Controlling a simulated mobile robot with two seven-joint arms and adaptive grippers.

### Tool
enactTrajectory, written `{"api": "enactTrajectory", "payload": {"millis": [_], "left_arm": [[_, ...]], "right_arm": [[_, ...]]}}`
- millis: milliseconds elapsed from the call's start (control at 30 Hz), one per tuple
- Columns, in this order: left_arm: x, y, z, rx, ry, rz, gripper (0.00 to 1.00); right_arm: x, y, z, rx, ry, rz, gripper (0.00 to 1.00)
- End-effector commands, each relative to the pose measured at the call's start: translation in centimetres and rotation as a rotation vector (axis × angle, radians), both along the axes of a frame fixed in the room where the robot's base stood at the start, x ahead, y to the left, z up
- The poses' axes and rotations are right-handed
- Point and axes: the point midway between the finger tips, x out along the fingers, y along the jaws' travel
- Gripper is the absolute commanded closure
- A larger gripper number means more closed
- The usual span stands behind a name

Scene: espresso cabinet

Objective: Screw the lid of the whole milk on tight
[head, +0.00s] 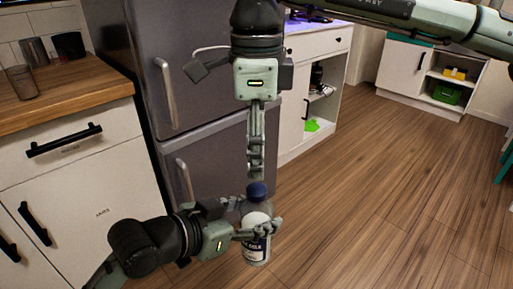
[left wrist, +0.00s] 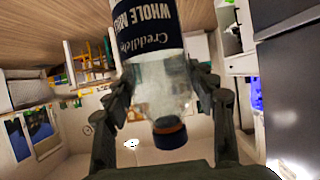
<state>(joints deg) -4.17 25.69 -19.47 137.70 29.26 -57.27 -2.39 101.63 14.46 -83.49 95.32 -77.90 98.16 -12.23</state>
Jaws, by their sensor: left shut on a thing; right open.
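The whole milk bottle (head: 256,250) is clear with a dark label. It stands upright in my left gripper (head: 258,230), held in the air in front of the fridge. In the left wrist view the whole milk bottle (left wrist: 155,90) appears upside down between the two fingers, its label reading "WHOLE". The blue lid (head: 257,190) sits on the bottle's neck; the lid (left wrist: 169,135) also shows in the left wrist view. I cannot tell how tight it is. My right gripper (head: 256,174) points down just above the lid, empty, its fingers seen nearly edge-on.
A grey fridge (head: 200,90) stands behind the grippers. A counter with a wooden top (head: 75,95) and several cups is on the left. An open-shelved white cabinet (head: 320,90) stands behind. The wooden floor (head: 400,180) at the right is clear.

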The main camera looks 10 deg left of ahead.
Motion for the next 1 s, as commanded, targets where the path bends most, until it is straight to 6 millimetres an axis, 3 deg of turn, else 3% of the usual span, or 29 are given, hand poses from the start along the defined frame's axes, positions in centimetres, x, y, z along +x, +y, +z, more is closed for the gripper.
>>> {"api": "enactTrajectory", "payload": {"millis": [533,967,1000], "left_arm": [[0.0,0.0,0.2,-0.003,-0.004,0.000,1.00],[0.0,0.0,0.2,-0.003,-0.004,0.000,1.00],[0.0,0.0,0.2,-0.003,-0.004,0.000,1.00]], "right_arm": [[0.0,0.0,-7.0,-0.002,0.002,-0.001,0.52],[0.0,0.0,-7.9,-0.001,0.001,-0.002,0.52],[0.0,0.0,-7.9,-0.001,0.001,-0.002,0.57]]}}
